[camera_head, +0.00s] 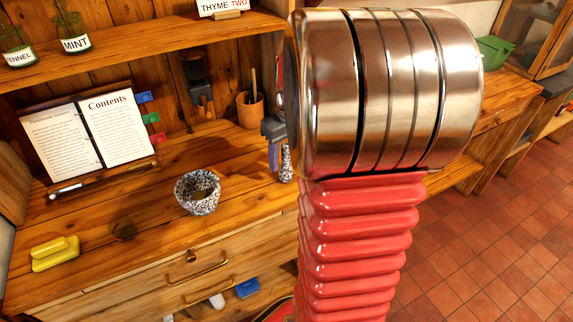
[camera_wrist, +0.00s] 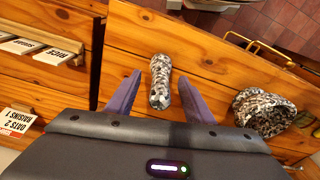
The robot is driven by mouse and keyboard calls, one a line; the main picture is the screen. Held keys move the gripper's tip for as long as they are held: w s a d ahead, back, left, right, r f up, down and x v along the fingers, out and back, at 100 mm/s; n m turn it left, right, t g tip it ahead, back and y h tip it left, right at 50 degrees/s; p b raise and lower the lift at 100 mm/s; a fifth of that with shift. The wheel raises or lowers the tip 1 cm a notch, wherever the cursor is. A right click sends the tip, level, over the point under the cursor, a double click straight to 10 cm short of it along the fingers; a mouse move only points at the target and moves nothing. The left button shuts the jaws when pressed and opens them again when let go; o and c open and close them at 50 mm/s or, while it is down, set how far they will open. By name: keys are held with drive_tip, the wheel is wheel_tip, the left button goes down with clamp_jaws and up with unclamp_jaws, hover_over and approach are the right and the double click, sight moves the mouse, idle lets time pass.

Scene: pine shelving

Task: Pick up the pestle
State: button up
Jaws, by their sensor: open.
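The pestle (camera_wrist: 160,80) is a speckled black-and-white stone piece. In the wrist view it lies between the two purple fingers of my gripper (camera_wrist: 159,77), with a gap on each side. My gripper is open and nothing is held. In the head view my gripper (camera_head: 274,155) is partly hidden behind my large metal wrist, and part of the pestle (camera_head: 286,163) shows beside the fingers. The matching speckled mortar (camera_head: 198,192) stands on the wooden counter to the left; in the wrist view the mortar (camera_wrist: 265,113) is at the right.
An open book (camera_head: 88,135) stands at the back left of the counter. A wooden cup (camera_head: 250,109) with utensils is behind my gripper. A yellow object (camera_head: 55,253) lies at the front left. Spice jars (camera_head: 74,36) stand on the shelf above. The counter around the mortar is mostly clear.

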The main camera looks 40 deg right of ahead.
drive_tip(key=c, duration=1.1)
drive_tip(key=shift+r, duration=0.15)
drive_tip(key=shift+c, duration=0.2)
wheel_tip(320, 180, up, 10)
drive_tip(key=shift+f, duration=0.1)
idle(0.4)
